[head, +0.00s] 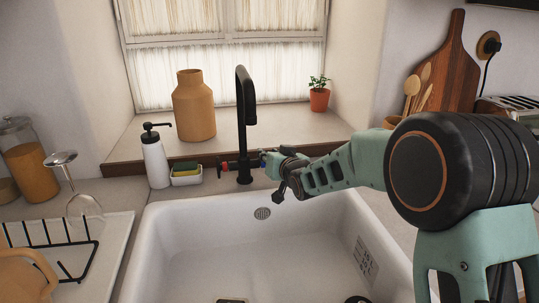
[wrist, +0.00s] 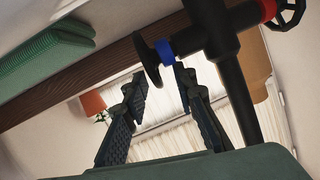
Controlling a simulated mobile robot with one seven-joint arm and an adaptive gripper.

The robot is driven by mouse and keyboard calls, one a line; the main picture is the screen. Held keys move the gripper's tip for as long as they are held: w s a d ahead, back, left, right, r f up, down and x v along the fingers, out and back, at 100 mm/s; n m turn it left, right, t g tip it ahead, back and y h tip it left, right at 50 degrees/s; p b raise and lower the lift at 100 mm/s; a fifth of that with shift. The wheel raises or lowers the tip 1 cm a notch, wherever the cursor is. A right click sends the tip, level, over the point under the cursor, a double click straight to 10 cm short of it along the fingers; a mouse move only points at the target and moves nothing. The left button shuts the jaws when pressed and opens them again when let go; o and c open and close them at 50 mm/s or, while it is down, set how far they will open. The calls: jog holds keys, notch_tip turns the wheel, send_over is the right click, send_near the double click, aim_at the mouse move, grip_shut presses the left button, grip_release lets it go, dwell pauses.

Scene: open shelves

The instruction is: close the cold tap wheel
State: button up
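The black tap (head: 243,130) stands behind the sink, with a red-marked wheel (head: 224,166) on its left and a blue-marked side on its right. In the wrist view, which is upside down, the cold tap wheel is a dark disc (wrist: 147,56) beside a blue collar (wrist: 166,51). The red-marked wheel (wrist: 290,14) is at the upper right. My gripper (head: 267,160) is at the blue side of the tap, partly hiding the cold wheel. Its two fingers (wrist: 160,78) are apart, with the disc's edge near the gap between the tips. I cannot tell whether they touch it.
A white soap dispenser (head: 155,160) and a sponge holder (head: 186,175) stand left of the tap. The white sink (head: 190,225) is open below my arm. A vase (head: 194,108) and potted plant (head: 319,97) stand on the sill. A green ribbed object (wrist: 45,50) shows in the wrist view.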

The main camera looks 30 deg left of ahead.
jog(key=v, duration=1.2)
dwell(0.4)
